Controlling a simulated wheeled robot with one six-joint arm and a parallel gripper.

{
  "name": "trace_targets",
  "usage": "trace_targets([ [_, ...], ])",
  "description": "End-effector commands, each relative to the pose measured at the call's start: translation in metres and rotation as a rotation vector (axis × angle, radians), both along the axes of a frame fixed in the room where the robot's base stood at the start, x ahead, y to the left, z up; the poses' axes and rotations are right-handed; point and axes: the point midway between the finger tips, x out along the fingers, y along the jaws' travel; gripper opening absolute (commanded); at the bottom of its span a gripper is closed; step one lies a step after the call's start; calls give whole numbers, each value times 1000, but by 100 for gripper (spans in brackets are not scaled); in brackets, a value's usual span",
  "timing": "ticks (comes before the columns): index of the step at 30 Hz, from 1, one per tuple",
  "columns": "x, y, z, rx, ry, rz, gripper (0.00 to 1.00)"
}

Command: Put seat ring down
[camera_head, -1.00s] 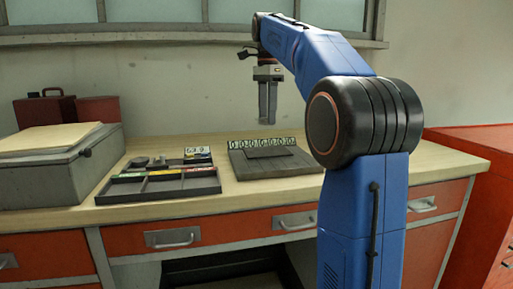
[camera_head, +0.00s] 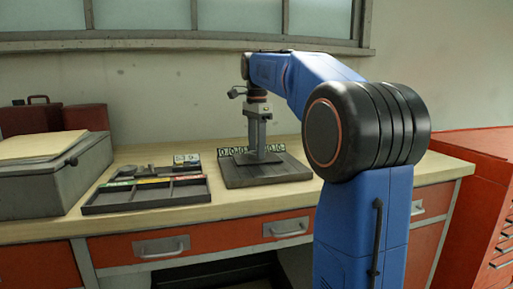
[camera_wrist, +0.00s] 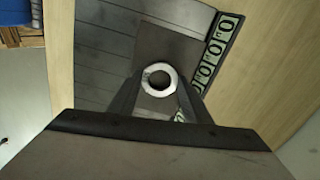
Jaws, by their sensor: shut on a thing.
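The seat ring (camera_wrist: 159,79) is a small pale metal ring. In the wrist view it sits between the fingertips of my gripper (camera_wrist: 158,92), which is shut on it. In the head view my gripper (camera_head: 259,150) points down over the dark grey board (camera_head: 285,172), and the ring is too small to make out there. Under the ring in the wrist view is a flat brownish-grey plate (camera_wrist: 165,42) on the slatted board. I cannot tell whether the ring touches the plate.
A row of number tags (camera_head: 238,151) stands along the board's back edge. A dark divided tray (camera_head: 150,195) with several small parts lies to the left. A grey case (camera_head: 55,180) stands farther left. The bench top right of the board is clear.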

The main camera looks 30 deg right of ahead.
Motion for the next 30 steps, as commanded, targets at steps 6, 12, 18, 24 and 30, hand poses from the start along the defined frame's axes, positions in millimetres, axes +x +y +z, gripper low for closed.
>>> trace_targets([
  [6,0,0,-3,0,1,0,52],
  [12,0,0,-2,0,1,0,52],
  [18,0,0,4,0,-1,0,52],
  [24,1,0,32,0,-3,0,52],
  [30,1,0,72,0,-2,0,52],
])
